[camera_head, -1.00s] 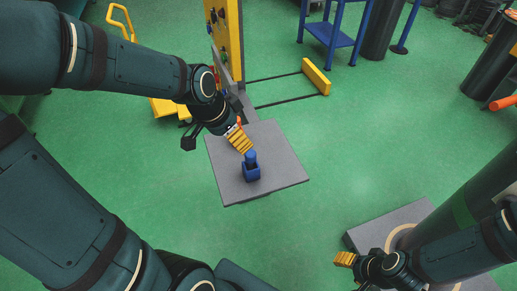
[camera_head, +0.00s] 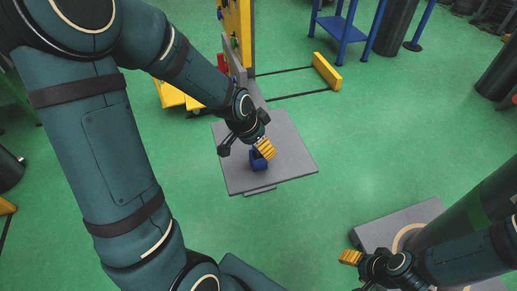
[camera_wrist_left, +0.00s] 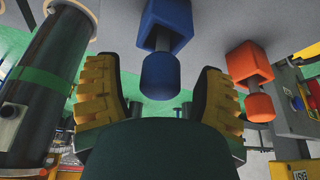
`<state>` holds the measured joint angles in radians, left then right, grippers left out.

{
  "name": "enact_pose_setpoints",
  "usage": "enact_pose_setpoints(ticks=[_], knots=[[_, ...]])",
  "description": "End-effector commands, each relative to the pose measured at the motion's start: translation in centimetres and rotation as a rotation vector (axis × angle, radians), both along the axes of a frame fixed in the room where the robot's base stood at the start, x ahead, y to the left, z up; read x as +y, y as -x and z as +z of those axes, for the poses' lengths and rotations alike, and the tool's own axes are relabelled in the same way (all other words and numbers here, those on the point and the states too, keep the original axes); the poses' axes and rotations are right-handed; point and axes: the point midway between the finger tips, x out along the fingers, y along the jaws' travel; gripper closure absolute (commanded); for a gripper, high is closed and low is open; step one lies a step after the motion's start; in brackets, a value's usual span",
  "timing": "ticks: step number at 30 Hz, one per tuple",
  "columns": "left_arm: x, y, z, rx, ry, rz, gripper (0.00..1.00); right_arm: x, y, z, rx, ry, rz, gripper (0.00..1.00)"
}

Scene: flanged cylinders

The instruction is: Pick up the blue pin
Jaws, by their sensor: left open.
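In the head view, a blue block (camera_head: 258,162) stands on a grey platform (camera_head: 295,158), partly covered by my left gripper (camera_head: 265,149). The left wrist view shows the blue pin (camera_wrist_left: 161,73), a rounded cylinder on a thin stem, projecting from the square blue block (camera_wrist_left: 166,18). The two yellow left fingers are spread apart, one on each side of the pin's head, with visible gaps. They hold nothing. My right gripper (camera_head: 350,257) is at the lower right, far from the pin; its finger gap cannot be made out.
An orange pin (camera_wrist_left: 260,107) in an orange block (camera_wrist_left: 249,64) stands beside the blue one in the wrist view. A yellow upright panel (camera_head: 236,30) rises behind the platform. A large dark cylinder (camera_head: 468,215) stands at right. Open green floor lies between.

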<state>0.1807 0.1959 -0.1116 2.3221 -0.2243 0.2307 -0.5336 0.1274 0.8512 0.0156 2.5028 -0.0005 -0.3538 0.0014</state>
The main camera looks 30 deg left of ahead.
Motion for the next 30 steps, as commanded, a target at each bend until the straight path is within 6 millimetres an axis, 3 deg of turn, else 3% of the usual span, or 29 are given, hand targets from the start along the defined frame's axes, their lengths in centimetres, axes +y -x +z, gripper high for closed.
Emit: enact_pose_setpoints(ticks=[10, 15, 16, 30], knots=[[-0.09, -0.28, -0.56, -0.002, 0.0, 0.0, 0.33, -0.01, -0.05, -0.14, -0.001, 0.0, 0.0, 0.43], [-0.08, -0.27, -0.55, -0.002, 0.0, 0.0, 0.92, -0.01, -0.05, -0.14, -0.001, 0.0, 0.0, 0.43], [-0.08, -0.27, -0.55, -0.002, 0.0, 0.0, 1.0, 0.0, -0.04, -0.15, -0.001, 0.0, 0.0, 0.43], [-0.1, -0.27, -0.16, -0.002, 0.0, 0.0, 1.0, 0.0, -0.02, -0.01, -0.001, 0.0, 0.0, 0.43]])
